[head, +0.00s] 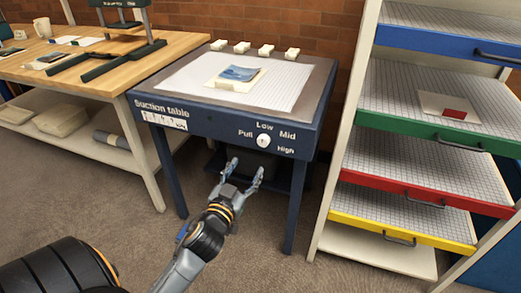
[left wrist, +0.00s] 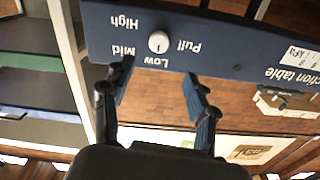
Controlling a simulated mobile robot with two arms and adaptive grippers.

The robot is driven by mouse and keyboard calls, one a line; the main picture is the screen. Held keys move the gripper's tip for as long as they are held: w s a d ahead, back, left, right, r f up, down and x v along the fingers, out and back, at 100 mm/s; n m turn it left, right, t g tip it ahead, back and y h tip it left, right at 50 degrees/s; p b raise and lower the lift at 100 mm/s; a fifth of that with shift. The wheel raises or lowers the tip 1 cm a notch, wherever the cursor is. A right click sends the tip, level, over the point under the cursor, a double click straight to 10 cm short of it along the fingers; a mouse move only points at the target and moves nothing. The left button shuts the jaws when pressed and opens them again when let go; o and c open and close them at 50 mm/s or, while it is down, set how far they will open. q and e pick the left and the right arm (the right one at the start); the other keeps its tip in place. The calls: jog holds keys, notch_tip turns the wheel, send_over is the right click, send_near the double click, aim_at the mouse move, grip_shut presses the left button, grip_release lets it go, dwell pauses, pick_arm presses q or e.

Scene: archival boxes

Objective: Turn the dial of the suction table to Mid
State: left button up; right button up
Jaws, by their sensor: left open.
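The suction table (head: 322,95) is dark blue, with a small round white dial (head: 263,140) on its front panel. Printed labels Low, Mid and High run from above the dial round to its right, and another label is at its left. I cannot tell where the dial points. My left gripper (head: 246,168) is open and empty, below and in front of the dial, not touching it. In the left wrist view the panel is upside down; the dial (left wrist: 158,41) shows beyond and between the open fingertips (left wrist: 158,72). My right gripper is not in view.
A gridded sheet (head: 190,82) with a blue picture and several white blocks lies on the table top. A rack with blue, green (head: 430,133), red and yellow drawers stands close at right. A wooden workbench (head: 105,75) stands at left. The floor before the panel is clear.

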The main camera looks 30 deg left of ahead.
aim_at(262, 143)
pick_arm(q)
jog(key=x, duration=1)
jog(key=shift+w+d+b, duration=0.1)
jog(key=shift+w+b, duration=0.05)
jog(key=shift+b, duration=0.2)
jog(key=shift+w, duration=0.8)
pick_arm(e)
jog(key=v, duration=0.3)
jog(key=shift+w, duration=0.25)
pick_arm(q)
jog(key=c, duration=1.1)
jog(key=shift+c, duration=0.2)
